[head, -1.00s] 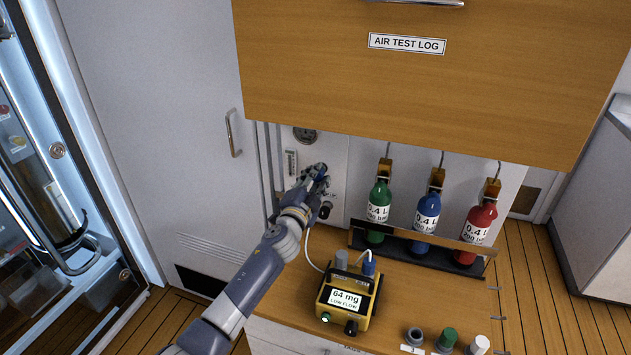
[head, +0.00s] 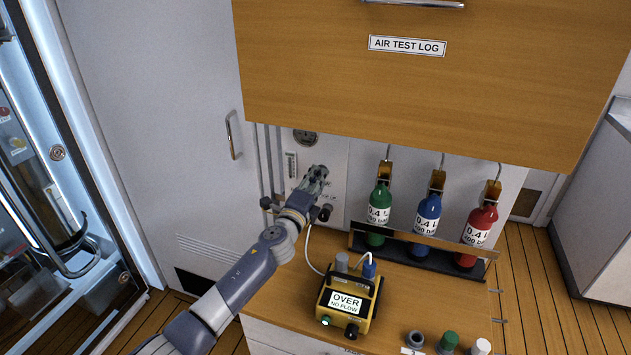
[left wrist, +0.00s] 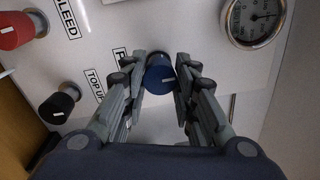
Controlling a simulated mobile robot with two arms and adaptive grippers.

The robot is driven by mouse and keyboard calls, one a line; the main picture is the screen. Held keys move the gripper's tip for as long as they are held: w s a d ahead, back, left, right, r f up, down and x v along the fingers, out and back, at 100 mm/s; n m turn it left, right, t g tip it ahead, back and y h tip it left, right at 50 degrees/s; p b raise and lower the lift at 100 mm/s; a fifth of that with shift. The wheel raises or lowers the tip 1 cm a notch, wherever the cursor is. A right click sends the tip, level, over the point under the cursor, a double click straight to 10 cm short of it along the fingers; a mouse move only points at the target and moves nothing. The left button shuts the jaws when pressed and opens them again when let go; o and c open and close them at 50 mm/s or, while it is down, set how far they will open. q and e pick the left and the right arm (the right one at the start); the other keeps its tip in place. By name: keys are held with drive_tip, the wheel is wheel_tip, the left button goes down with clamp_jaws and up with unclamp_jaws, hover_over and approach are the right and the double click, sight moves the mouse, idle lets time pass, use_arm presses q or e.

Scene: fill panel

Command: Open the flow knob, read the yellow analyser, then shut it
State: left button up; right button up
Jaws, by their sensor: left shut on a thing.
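My left gripper (head: 316,178) is at the white wall panel (head: 335,160). In the left wrist view its fingers (left wrist: 160,80) are shut on a blue knob (left wrist: 159,74) on the panel. The label beside this knob is mostly hidden by a finger; only its first letter, apparently F, shows. In the head view the gripper hides the knob. The yellow analyser (head: 324,310) stands on the wooden counter below, and its screen (head: 345,303) reads OVER, NO FLOW. My right gripper is not in view.
A red knob (left wrist: 18,30) near a BLEED label and a black knob (left wrist: 57,107) near a TOP UP label sit beside the blue one. A round gauge (left wrist: 254,18) is nearby. Green (head: 378,215), blue (head: 426,220) and red (head: 478,232) bottles stand in a rack at right.

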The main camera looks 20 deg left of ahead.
use_arm(q)
drive_tip(key=shift+m, duration=0.3)
drive_tip(key=o, duration=1)
drive_tip(key=shift+o, duration=0.2)
drive_tip(key=shift+s, duration=0.15)
drive_tip(key=s, duration=1.1)
drive_tip(key=shift+s+a+f, duration=0.3)
drive_tip(key=shift+s, duration=0.05)
